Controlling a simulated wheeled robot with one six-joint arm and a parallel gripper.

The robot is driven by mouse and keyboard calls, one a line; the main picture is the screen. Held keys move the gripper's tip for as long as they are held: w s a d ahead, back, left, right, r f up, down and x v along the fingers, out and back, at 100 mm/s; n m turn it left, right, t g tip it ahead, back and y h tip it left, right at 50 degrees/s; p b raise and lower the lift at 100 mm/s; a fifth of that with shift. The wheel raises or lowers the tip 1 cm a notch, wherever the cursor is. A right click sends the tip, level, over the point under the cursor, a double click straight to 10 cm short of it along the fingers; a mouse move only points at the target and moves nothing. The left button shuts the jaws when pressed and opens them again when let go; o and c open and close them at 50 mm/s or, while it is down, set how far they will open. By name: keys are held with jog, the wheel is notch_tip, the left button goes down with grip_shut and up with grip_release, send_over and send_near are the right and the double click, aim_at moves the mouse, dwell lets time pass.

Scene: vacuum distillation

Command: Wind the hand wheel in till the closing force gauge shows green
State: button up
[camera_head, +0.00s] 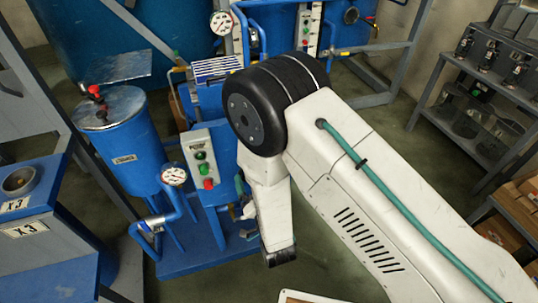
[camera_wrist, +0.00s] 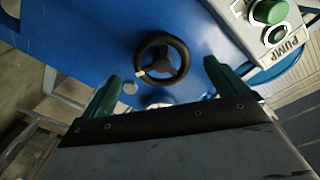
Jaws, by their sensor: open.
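The hand wheel (camera_wrist: 181,62) is a black ring with spokes and a pale mark on its lower left rim, in front of a blue surface in the wrist view. My gripper (camera_wrist: 160,70) is open, with one green finger to the lower left of the wheel and one to its lower right. Nothing is between the fingers that I can see as held, and I cannot tell if they touch the wheel. In the head view my arm hides the wheel. A round white dial gauge (camera_head: 174,175) stands on a blue pipe; its reading is too small to tell, and whether it shows closing force is unclear.
A grey box marked PUMP (camera_wrist: 292,38) with a green button is close to the right finger. A control box (camera_head: 201,160) with green and red buttons stands beside a blue lidded vessel (camera_head: 112,125). A second dial gauge (camera_head: 221,22) is behind. Shelves (camera_head: 480,95) stand at right.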

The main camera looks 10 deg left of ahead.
jog(key=w+a+n, duration=0.1)
jog(key=n, duration=0.1)
jog(key=w+a+n, duration=0.1)
jog(key=w+n, duration=0.1)
jog(key=n, duration=0.1)
jog(key=w+n, duration=0.1)
jog(key=n, duration=0.2)
jog(key=shift+w+a+f, duration=0.1)
jog(key=shift+w+a, duration=0.3)
dwell(0.3)
jog(key=c, duration=1)
jog(key=shift+m, duration=1.5)
